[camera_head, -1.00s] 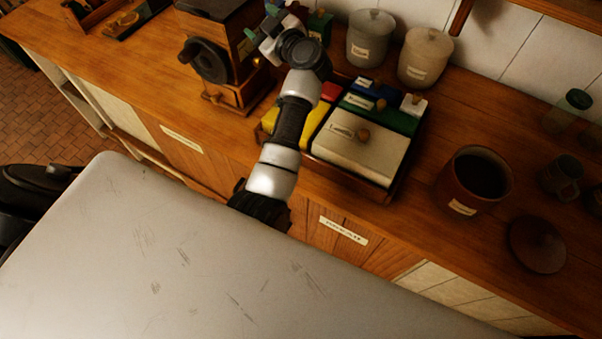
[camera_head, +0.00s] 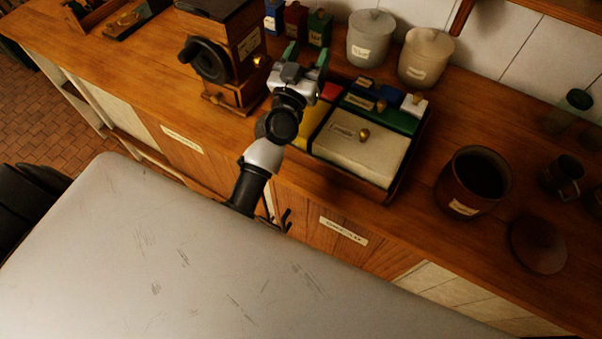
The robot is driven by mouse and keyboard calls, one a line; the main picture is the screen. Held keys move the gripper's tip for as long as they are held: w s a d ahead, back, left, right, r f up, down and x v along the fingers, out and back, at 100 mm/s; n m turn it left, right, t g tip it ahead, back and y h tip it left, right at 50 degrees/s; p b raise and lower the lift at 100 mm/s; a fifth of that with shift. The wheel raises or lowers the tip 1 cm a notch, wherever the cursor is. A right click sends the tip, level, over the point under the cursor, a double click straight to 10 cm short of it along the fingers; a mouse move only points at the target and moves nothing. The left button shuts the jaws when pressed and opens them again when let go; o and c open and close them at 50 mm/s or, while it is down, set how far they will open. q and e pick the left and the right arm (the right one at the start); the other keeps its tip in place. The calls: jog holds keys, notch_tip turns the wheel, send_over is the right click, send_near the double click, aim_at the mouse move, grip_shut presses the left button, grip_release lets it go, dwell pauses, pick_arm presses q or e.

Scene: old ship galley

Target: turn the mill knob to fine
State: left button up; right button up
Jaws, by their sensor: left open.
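The mill is a wooden box (camera_head: 247,68) with a dark top, at the back left of the counter. A large round black part (camera_head: 205,60) is on its left face, and a small brass knob (camera_head: 259,62) is on its right face, under a paper label. I cannot tell from here what setting is marked. My left gripper (camera_head: 307,58) is open and empty, with green fingertips pointing to the back. It is to the right of the mill, apart from it, over the left end of the compartment box. My right gripper is not in view.
A wooden box (camera_head: 392,187) with coloured compartments and a cream lid (camera_head: 358,150) lies right of the arm. Blue, dark red and green tins (camera_head: 319,28) stand behind the gripper. Two lidded jars (camera_head: 371,38) and a brown pot (camera_head: 474,182) stand farther right.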

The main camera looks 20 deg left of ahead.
pick_arm(q)
jog(key=s+d+f+m+g+h, duration=0.1)
jog(key=s+d+f+g+h, duration=0.1)
jog(key=s+d+f+m+g+h, duration=0.1)
jog(key=s+f+m+g+h, duration=0.1)
jog(key=f, duration=0.1)
jog(key=s+d+f+m+g+h, duration=0.2)
jog(key=f, duration=0.1)
jog(key=shift+s+d+f, duration=0.15)
jog(key=shift+d+f, duration=0.1)
jog(key=shift+d, duration=0.1)
jog(key=s+f+g+y, duration=0.1)
jog(key=s+f+g, duration=0.5)
jog(key=s+f, duration=0.3)
jog(key=shift+s+d+g, duration=0.3)
jog(key=shift+s, duration=0.3)
